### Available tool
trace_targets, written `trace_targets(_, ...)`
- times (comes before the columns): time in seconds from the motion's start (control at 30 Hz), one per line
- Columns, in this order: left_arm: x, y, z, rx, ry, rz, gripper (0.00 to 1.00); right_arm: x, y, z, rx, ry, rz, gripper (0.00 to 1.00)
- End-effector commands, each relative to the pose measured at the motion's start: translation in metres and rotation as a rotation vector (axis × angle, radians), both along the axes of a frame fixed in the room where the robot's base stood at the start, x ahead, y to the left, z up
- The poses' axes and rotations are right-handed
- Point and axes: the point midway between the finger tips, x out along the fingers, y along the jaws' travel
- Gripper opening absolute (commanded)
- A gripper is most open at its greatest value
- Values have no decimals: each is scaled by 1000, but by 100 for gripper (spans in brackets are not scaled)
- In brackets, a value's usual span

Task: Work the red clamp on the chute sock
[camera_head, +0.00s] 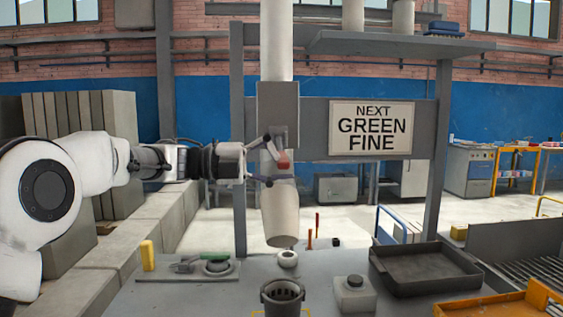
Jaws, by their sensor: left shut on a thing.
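The chute sock (280,216) is a pale cloth tube hanging from a grey chute box (278,105) in the middle of the view. Its lower end hangs above the bench, behind and over a dark bucket (283,297). The red clamp (283,160) sits on the upper part of the sock, just below the box. My left gripper (268,163) reaches in from the left and is shut at the red clamp, its fingers around it. The fingers partly hide the clamp. My right gripper is not in view.
A dark tray (425,270) and an orange tray (500,304) lie on the right of the bench. A small grey block with a knob (354,294) stands beside the bucket. A green-handled tool (203,258) lies at left. A sign (370,128) reads "NEXT GREEN FINE".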

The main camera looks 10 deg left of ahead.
Motion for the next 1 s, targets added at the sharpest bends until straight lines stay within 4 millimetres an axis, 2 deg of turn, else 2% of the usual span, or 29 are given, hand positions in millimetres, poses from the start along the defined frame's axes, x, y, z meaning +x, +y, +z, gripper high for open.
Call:
trace_targets(0.17,-5,21,-3,0,5,3,42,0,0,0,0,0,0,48)
trace_targets(0.4,-26,81,1,-3,-2,3,42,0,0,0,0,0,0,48)
trace_targets(0.53,-34,104,2,-1,-2,1,42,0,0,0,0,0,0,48)
trace_targets(0.7,-38,115,2,0,-3,0,42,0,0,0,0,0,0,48)
trace_targets(1.0,-38,115,2,0,-4,0,42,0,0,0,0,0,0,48)
